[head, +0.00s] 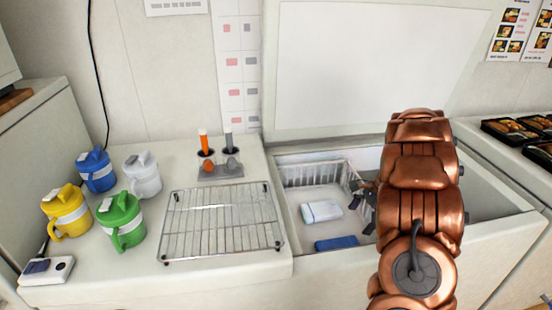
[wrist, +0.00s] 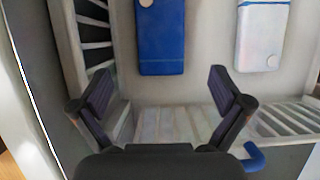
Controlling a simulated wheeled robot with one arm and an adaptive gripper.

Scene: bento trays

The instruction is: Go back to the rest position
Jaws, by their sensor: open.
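My gripper (wrist: 161,98) is open and empty in the wrist view, its two dark fingers spread apart. In the head view my copper-coloured arm reaches into the open chest on the right, and it hides most of the gripper. Neither is between the fingers.
A white slatted basket (head: 318,173) stands inside the chest. A wire rack (head: 221,222) lies on the counter to the left. Blue, white, yellow (head: 66,212) and green (head: 121,220) jugs stand beyond it. Bento trays (head: 510,131) sit at the far right.

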